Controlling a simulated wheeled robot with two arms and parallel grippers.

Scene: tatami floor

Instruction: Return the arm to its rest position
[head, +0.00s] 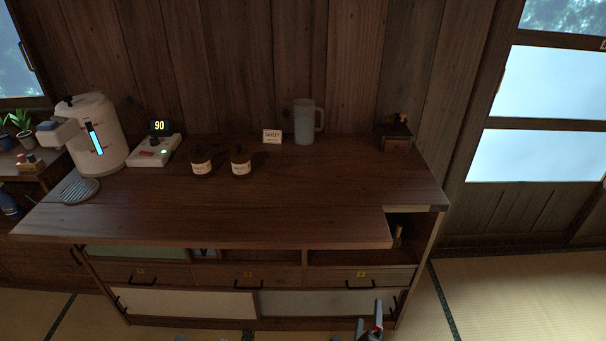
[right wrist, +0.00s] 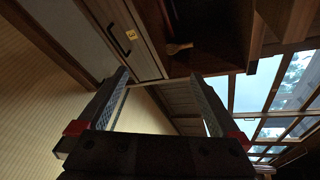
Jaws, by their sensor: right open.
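My right gripper (head: 371,322) shows at the bottom edge of the head view, in front of the right part of the wooden cabinet (head: 290,222) and low, near its lower panels. In the right wrist view the right gripper (right wrist: 163,88) has its two fingers spread wide, with nothing between them. It is open and apart from the cabinet.
On the cabinet top stand a white water dispenser (head: 97,135), a scale (head: 154,150), two jars (head: 241,161), a label card (head: 272,136), a pitcher (head: 304,122) and a small wooden box (head: 396,137). Tatami floor (head: 520,290) lies clear at right.

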